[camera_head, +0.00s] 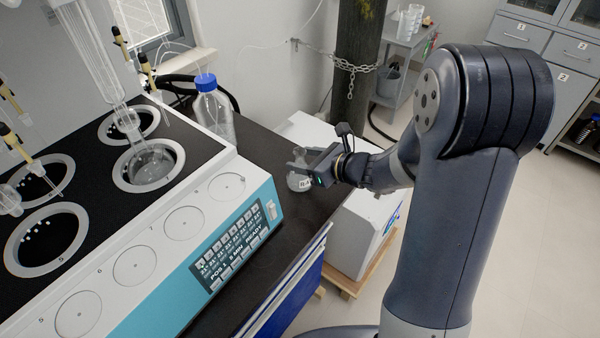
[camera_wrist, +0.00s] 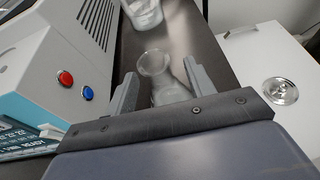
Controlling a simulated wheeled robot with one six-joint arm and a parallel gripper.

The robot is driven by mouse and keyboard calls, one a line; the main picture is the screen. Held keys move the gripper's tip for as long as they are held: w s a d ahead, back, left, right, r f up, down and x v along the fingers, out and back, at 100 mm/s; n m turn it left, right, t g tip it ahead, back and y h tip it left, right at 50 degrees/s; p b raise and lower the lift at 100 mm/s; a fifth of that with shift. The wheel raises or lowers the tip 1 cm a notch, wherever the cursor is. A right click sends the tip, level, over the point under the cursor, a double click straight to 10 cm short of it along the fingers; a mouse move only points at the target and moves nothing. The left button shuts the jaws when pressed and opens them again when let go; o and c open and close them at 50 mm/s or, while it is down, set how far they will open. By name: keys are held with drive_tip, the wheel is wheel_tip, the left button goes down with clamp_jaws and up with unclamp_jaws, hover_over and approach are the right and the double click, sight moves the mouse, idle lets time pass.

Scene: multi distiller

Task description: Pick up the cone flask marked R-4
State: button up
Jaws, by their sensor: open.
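A clear glass cone flask (camera_head: 298,182) stands on the dark bench top near its right edge; a small white label with dark marking shows low on it, partly readable as "R-4". My gripper (camera_head: 300,162) is at the flask, its fingers reaching around its upper part. In the wrist view the flask (camera_wrist: 166,84) sits between the two open fingers of my gripper (camera_wrist: 160,90), with a gap on the left side. The right finger is close to the flask; I cannot tell if it touches. The flask's lower part is hidden behind the gripper body.
The teal and white distiller (camera_head: 150,240) fills the left. A blue-capped bottle (camera_head: 213,108) stands behind on the dark bench (camera_head: 265,165). A white box (camera_head: 365,235) is right of the bench. In the wrist view another clear glass vessel (camera_wrist: 143,14) is beyond the flask.

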drive_tip(key=x, duration=0.3)
drive_tip(key=shift+w+a+f, duration=0.15)
drive_tip(key=shift+a+f, duration=0.05)
drive_tip(key=shift+f, duration=0.15)
drive_tip(key=shift+c, duration=0.5)
drive_tip(key=c, duration=0.9)
drive_tip(key=shift+c, duration=0.4)
drive_tip(key=shift+r, duration=0.2)
